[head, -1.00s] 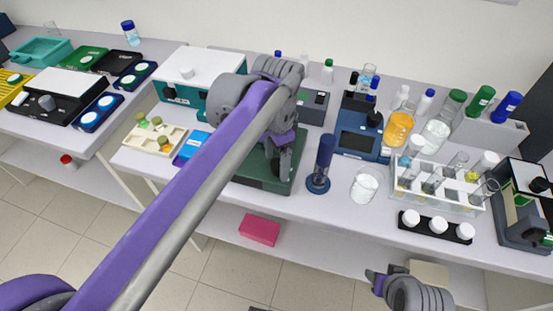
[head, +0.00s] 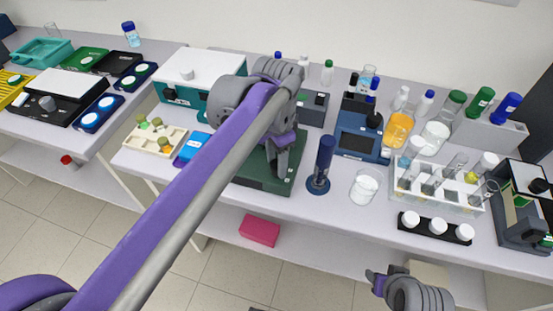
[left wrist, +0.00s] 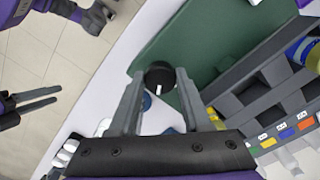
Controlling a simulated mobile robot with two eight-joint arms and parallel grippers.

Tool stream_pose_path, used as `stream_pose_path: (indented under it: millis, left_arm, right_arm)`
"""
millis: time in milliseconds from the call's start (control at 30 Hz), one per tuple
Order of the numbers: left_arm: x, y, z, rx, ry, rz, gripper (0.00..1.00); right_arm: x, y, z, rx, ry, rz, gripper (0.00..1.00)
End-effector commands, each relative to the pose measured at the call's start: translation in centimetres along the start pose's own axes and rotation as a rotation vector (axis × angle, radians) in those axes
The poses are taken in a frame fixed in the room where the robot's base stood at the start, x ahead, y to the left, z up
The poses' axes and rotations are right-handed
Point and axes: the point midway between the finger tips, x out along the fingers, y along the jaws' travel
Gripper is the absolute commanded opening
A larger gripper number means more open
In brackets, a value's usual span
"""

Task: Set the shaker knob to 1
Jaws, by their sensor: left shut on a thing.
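The shaker is a dark green flat unit (head: 247,178) on the middle table, partly hidden behind my left arm in the head view. In the left wrist view its green top (left wrist: 190,40) fills the upper middle. A round black knob with a white pointer line (left wrist: 160,77) sits at its edge. My left gripper (head: 278,172) is over the shaker's right front. In the left wrist view its fingers (left wrist: 160,74) are shut on the knob, one on each side. No scale numbers are readable. My right gripper (head: 375,277) is away in front of the table, apparently open and empty.
A dark blue upright tube (head: 320,160) stands just right of the shaker, near my left gripper. A beaker (head: 365,186) and a tube rack (head: 440,202) are further right. A blue box (head: 191,148) lies to the left.

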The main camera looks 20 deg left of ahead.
Motion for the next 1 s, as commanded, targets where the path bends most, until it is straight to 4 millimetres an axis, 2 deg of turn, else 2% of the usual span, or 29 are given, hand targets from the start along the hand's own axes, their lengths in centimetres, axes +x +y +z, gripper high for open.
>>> stream_pose_path:
  millis: [267, 1000]
  left_arm:
    - [-0.2, 0.1, 0.0, -0.172, 0.0, 0.0, 0.0]
    - [-0.1, 0.3, -0.2, -0.827, 0.001, 0.0, 0.0]
  right_arm:
    - [-0.9, 0.0, -0.6, 0.0, 0.004, 0.0, 0.5]
    - [-3.1, 0.0, -2.2, 0.0, 0.014, 0.0, 0.5]
